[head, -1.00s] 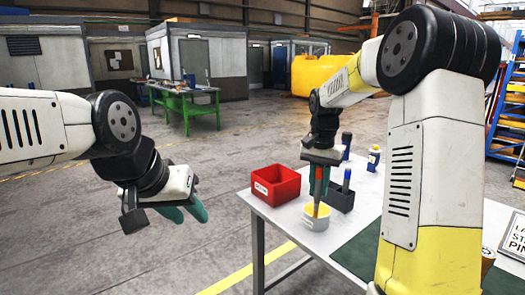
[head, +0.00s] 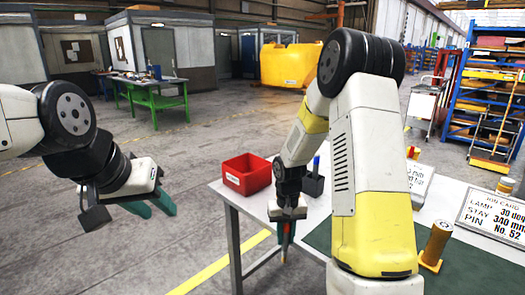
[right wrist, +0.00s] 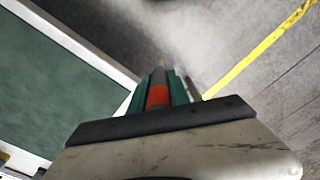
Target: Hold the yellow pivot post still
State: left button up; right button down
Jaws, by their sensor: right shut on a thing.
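The yellow pivot post (head: 436,243) stands upright on a yellow base on the green mat, at the lower right of the head view. My right gripper (head: 286,235) is shut on a slim red tool, whose tip points down near the table's left edge. The red tool (right wrist: 158,95) also shows between the green fingers in the right wrist view. This gripper is well left of the post and apart from it. My left gripper (head: 151,205) is open and empty over the floor, left of the table and far from the post.
A red bin (head: 246,173) stands at the table's far left corner, with a dark holder (head: 313,185) beside it. A job card (head: 490,214) stands behind the post. My right arm hides part of the table between the tool and the post. The green mat (head: 465,268) is clear right of the post.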

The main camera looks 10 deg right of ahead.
aim_at(442, 231)
jog(key=k+j+z, duration=0.25)
jog(key=k, duration=0.15)
jog(key=z, duration=1.45)
